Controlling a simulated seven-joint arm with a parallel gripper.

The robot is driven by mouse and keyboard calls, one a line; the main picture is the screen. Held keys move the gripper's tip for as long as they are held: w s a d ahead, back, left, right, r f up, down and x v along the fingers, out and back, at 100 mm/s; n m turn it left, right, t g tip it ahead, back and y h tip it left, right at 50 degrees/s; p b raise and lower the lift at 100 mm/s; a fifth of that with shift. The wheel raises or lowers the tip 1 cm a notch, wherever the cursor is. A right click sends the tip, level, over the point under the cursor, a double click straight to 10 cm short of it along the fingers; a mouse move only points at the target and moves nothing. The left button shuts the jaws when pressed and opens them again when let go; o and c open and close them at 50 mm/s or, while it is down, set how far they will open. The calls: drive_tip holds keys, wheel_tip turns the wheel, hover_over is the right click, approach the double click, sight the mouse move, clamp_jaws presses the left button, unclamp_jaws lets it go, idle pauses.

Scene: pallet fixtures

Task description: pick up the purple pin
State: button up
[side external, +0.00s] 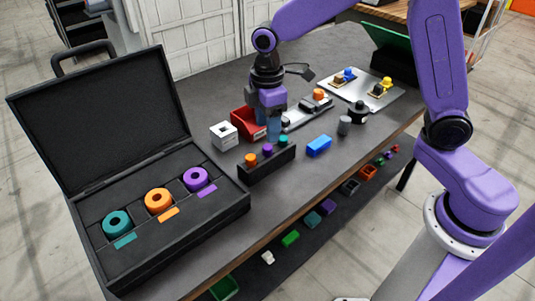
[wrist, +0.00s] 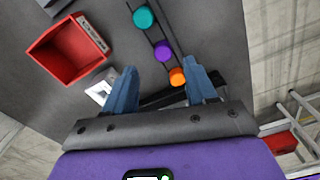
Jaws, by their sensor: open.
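The purple pin (side external: 267,149) stands in a black rack (side external: 266,172), between an orange pin (side external: 250,160) and a teal pin (side external: 282,140). My gripper (side external: 273,134) is above and behind the rack in the side view, pointing down, with blue fingers. In the wrist view my gripper (wrist: 163,80) is open, its fingers spread wide with nothing held. There the purple pin (wrist: 162,49) lies ahead of the fingertips, the orange pin (wrist: 177,77) shows between them, and the teal pin (wrist: 143,17) is farther off. The pins' lower parts are hidden in the rack.
An open black case (side external: 176,236) with coloured rings stands at the left.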

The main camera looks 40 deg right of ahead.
sight(267, 147)
drive_tip(key=shift+s+a+f, duration=0.1)
drive_tip(key=shift+f, duration=1.25)
drive_tip(key=shift+s+a+f, duration=0.1)
drive_tip(key=shift+f, duration=1.25)
drive_tip(key=shift+c, duration=0.3)
clamp_jaws()
